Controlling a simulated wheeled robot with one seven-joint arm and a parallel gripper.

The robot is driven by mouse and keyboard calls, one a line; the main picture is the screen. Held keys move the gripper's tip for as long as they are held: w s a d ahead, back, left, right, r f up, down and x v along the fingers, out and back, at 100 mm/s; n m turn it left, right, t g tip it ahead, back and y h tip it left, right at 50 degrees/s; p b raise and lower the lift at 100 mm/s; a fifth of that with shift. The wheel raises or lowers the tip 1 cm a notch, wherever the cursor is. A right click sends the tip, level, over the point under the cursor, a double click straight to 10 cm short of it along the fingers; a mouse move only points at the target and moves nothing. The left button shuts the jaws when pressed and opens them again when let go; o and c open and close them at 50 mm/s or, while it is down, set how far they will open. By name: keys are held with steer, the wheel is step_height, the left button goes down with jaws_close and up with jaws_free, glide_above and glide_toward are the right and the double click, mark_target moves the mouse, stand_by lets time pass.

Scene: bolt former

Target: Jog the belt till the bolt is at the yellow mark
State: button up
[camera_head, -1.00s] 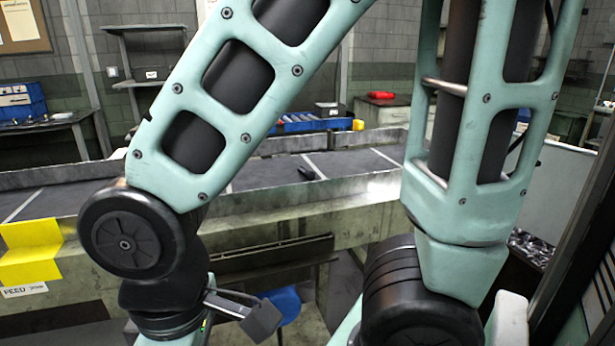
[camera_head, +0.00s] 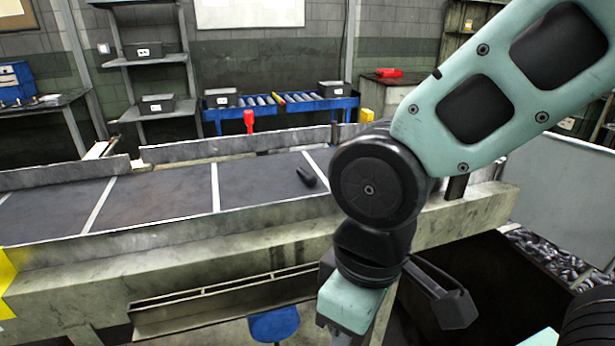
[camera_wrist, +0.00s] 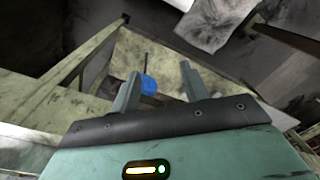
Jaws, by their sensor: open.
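The bolt (camera_head: 306,177) is a small dark piece lying on the grey belt (camera_head: 150,198), just left of my arm in the head view. Pale cross lines divide the belt, and one passes close to the bolt. A yellow plate (camera_head: 5,285) shows at the left edge on the near side, cut off by the frame. A small yellow block (camera_head: 366,115) stands beyond the belt. I cannot tell which is the mark. My gripper (camera_wrist: 160,87) is open and empty in the wrist view, pointing down at the near side, apart from the belt and bolt.
A red piece (camera_head: 248,120) stands at the belt's far wall. Behind it is a blue roller rack (camera_head: 280,108) with grey boxes. A blue stool seat (camera_head: 274,325) is below the belt frame. A bin of dark parts (camera_head: 550,262) lies at right.

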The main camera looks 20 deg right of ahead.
jaws_close()
stand_by(1.6)
